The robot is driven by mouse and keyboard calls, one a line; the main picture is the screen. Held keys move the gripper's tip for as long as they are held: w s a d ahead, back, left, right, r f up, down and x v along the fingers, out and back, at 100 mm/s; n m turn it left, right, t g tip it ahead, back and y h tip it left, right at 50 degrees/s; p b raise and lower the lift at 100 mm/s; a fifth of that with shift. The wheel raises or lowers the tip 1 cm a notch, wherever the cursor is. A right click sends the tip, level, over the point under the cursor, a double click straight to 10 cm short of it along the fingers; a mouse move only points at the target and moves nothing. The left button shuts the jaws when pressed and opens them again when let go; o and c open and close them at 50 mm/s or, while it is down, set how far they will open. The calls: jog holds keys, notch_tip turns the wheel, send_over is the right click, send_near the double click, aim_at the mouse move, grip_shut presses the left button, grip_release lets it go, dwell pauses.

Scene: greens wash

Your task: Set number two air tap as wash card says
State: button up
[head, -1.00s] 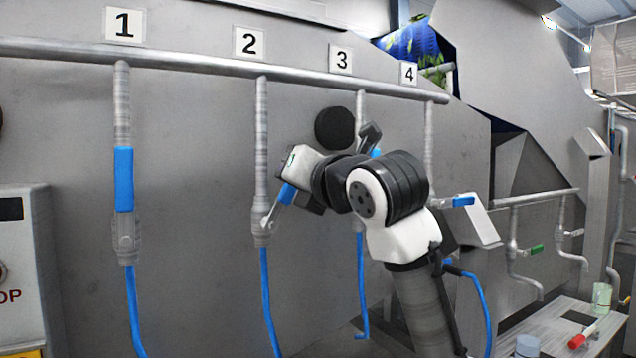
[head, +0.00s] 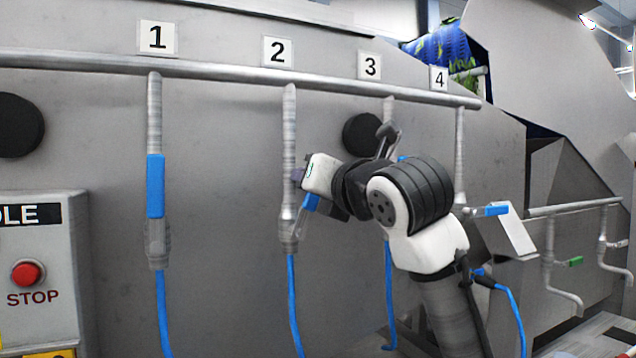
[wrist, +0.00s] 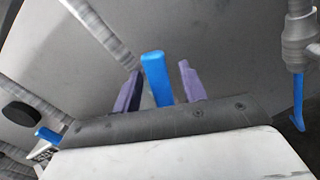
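The number two air tap hangs under the "2" label (head: 277,52). Its blue handle (head: 311,202) slants up and to the right from the valve (head: 290,236). My gripper (head: 299,176) is at this handle, in front of the pipe. In the wrist view, the blue handle (wrist: 157,78) stands between the two purple fingers of my gripper (wrist: 160,88). Narrow gaps show on both sides, so the fingers look open around it rather than closed on it. The handle's lower part is hidden by the gripper body. I see no readable wash card.
Tap one's blue handle (head: 155,186) is upright along its pipe. Tap four's handle (head: 490,211) lies level, near a blank white plate (head: 517,230). Tap three is mostly hidden behind my arm. A control box with a red STOP button (head: 28,273) stands at left.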

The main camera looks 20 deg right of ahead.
jog(key=s+d+b, duration=0.1)
jog(key=s+b, duration=0.3)
jog(key=s, duration=0.9)
jog(key=shift+s, duration=0.4)
